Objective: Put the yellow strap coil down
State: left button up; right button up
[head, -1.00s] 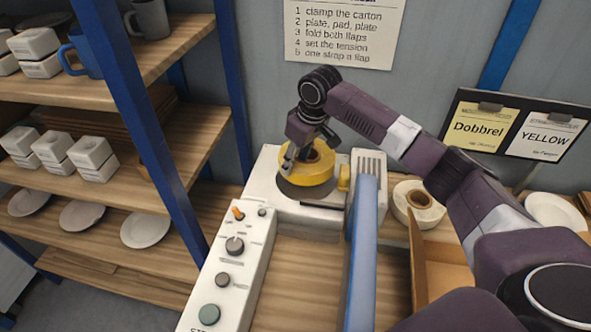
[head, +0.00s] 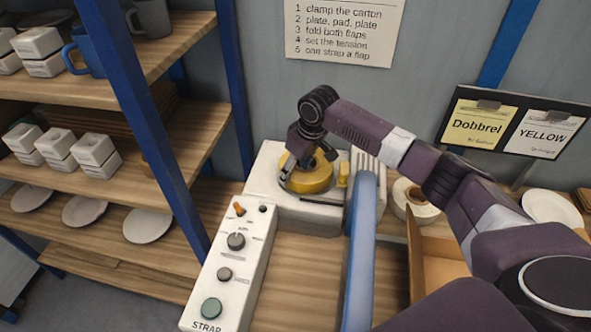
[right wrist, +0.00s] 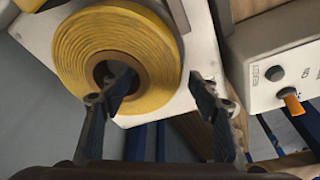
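The yellow strap coil (head: 311,184) lies flat on the white strapping machine (head: 268,196), at its back end. The coil also fills the upper left of the right wrist view (right wrist: 75,55), with its brown core visible. My right gripper (head: 306,168) is over the coil, pointing down. In the right wrist view its fingers (right wrist: 160,85) stand apart, one at the core's hole and the other just outside the coil's rim, with a small gap to the rim. The gripper looks open around the coil's ring. My left gripper is not in view.
A blue upright bar (head: 362,250) stands just right of the coil. A white roll (head: 413,212) and an open carton (head: 432,262) are further right. A control panel (head: 228,262) with knobs runs along the machine's left. Shelves (head: 150,185) with plates and white boxes stand at left.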

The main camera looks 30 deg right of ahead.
jog(key=shift+r, duration=0.1)
jog(key=shift+r, duration=0.25)
jog(key=b+v, duration=0.2)
jog(key=v, duration=0.9)
jog(key=shift+r+b, duration=0.25)
jog(key=shift+b, duration=0.1)
jog(key=shift+s+f, duration=0.1)
